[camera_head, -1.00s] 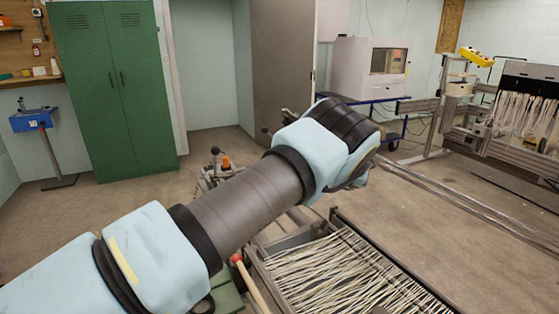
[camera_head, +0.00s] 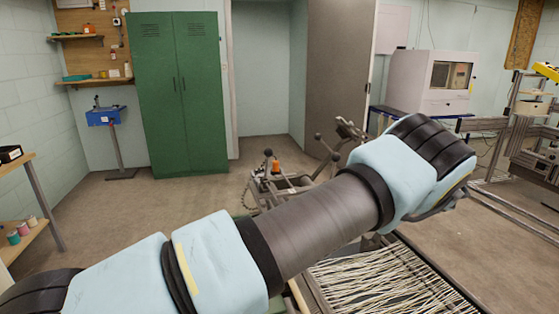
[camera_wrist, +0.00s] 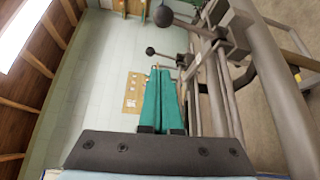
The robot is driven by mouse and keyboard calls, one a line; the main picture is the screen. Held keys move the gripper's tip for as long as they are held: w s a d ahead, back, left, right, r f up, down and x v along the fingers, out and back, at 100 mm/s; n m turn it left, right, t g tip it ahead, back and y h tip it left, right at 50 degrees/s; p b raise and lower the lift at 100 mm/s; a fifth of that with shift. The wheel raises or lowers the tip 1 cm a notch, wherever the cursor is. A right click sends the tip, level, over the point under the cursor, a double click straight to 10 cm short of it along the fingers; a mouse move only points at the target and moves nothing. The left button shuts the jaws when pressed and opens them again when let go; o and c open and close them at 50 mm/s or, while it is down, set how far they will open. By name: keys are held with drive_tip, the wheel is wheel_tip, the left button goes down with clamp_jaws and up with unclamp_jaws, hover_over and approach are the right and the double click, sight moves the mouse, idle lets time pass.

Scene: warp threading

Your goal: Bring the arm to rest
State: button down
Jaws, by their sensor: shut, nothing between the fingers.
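My arm (camera_head: 325,225) reaches across the head view from lower left to the right, bent at a joint (camera_head: 415,165). My gripper does not show in the head view. In the wrist view my gripper (camera_wrist: 160,72) shows as two teal fingers lying side by side, shut, with nothing seen between them. Metal bars and levers with dark ball knobs (camera_wrist: 163,15) stand close to the right of and beyond the fingertips in that view. I cannot tell whether anything touches them.
A frame of pale threads (camera_head: 385,280) lies below and behind my arm. A machine with levers (camera_head: 275,180) stands beyond the arm. A green cabinet (camera_head: 180,95), a blue bench tool (camera_head: 105,116) and a white machine (camera_head: 430,80) stand farther back. Open floor (camera_head: 120,205) lies at left.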

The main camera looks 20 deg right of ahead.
drive_tip(key=shift+w, duration=0.1)
drive_tip(key=w+a+f+n+g+y, duration=0.1)
drive_tip(key=w+a+n+g, duration=0.35)
drive_tip(key=a, duration=0.55)
drive_tip(key=w+a+f+n+g, duration=0.1)
drive_tip(key=w+a+n+g, duration=0.2)
drive_tip(key=w+a+n, duration=0.5)
drive_tip(key=s+a+n+g+h, duration=0.1)
drive_tip(key=s+a+n+g, duration=0.3)
drive_tip(key=a, duration=0.5)
drive_tip(key=s+a+n+g+h, duration=0.1)
drive_tip(key=a+n+g+h, duration=0.1)
drive_tip(key=a+n, duration=0.5)
drive_tip(key=s+a+r+n+h, duration=0.1)
drive_tip(key=s+a+n+h, duration=0.5)
drive_tip(key=s+a+n, duration=1.1)
drive_tip(key=a+n, duration=0.1)
drive_tip(key=n, duration=0.4)
drive_tip(key=shift+a+r, duration=0.4)
